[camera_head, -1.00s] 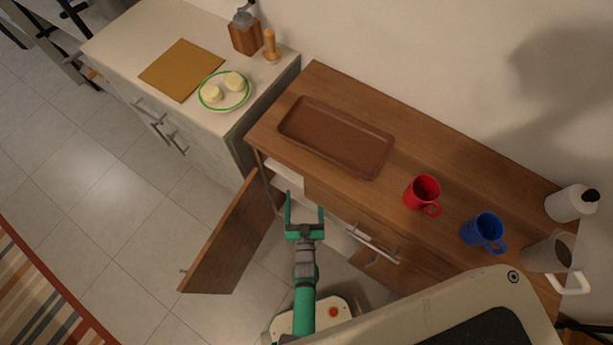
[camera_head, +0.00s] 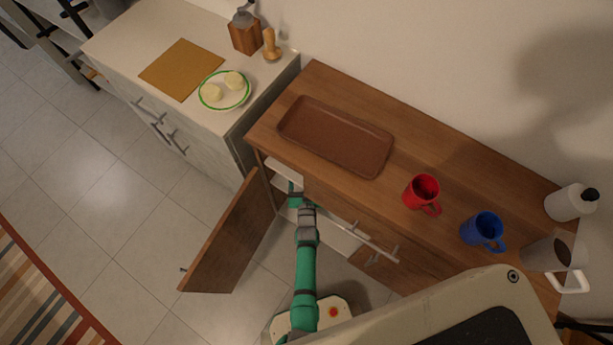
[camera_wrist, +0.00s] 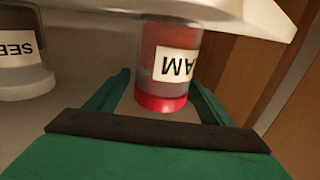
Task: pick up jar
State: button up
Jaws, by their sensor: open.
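A clear jar with reddish contents, a red base or lid and a white label (camera_wrist: 165,65) stands inside the cabinet in the wrist view. The label's letters appear upside down. My green gripper (camera_wrist: 160,92) is open, with one finger on each side of this jar; I cannot tell whether either touches it. In the head view my gripper (camera_head: 296,192) reaches into the open cabinet, its tips partly hidden by the wooden top. The jar is not visible in the head view.
A white shelf edge (camera_wrist: 235,18) lies close above. The open cabinet door (camera_head: 235,235) is left of my arm. A tray (camera_head: 335,137), red mug (camera_head: 421,193) and blue mug (camera_head: 482,232) rest on top.

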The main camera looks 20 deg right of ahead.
jog(key=shift+x, duration=1.3)
jog(key=c, duration=1.4)
jog(key=shift+o, duration=0.2)
jog(key=shift+r, duration=0.1)
